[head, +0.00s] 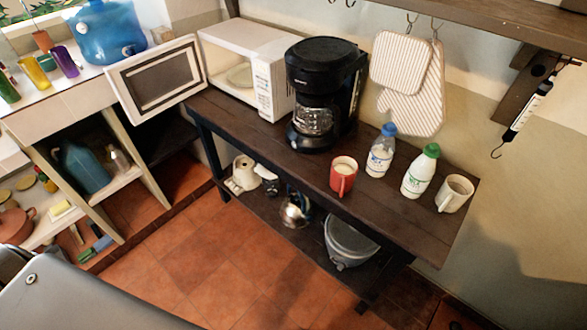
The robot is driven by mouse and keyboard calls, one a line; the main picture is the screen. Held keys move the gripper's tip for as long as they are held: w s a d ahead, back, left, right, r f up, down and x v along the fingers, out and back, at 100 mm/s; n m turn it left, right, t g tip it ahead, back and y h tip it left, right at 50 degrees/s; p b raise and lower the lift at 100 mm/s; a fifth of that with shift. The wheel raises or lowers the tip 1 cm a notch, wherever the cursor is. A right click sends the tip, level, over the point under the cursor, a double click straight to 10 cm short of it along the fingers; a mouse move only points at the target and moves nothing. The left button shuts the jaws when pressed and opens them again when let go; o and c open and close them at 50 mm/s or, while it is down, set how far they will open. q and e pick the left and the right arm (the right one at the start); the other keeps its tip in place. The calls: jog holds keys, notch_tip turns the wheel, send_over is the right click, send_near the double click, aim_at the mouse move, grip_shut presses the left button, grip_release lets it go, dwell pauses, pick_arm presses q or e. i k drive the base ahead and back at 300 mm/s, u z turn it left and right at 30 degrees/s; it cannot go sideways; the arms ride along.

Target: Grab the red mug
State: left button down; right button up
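The red mug (343,176) stands upright near the front edge of the dark wooden table (255,138) in the head view. Its handle faces the front, and something pale shows inside it. Nothing is touching the mug. Neither of my grippers is in view.
A milk bottle with a blue cap (381,153), one with a green cap (420,172) and a cream mug (455,194) stand right of the red mug. A black coffee maker (322,92) and a microwave (247,65) with its door open stand left. A wooden shelf (480,17) overhangs the back.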

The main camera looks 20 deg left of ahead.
aim_at(344, 171)
jog(key=z, duration=1.45)
jog(key=k, duration=0.95)
jog(key=u, duration=0.1)
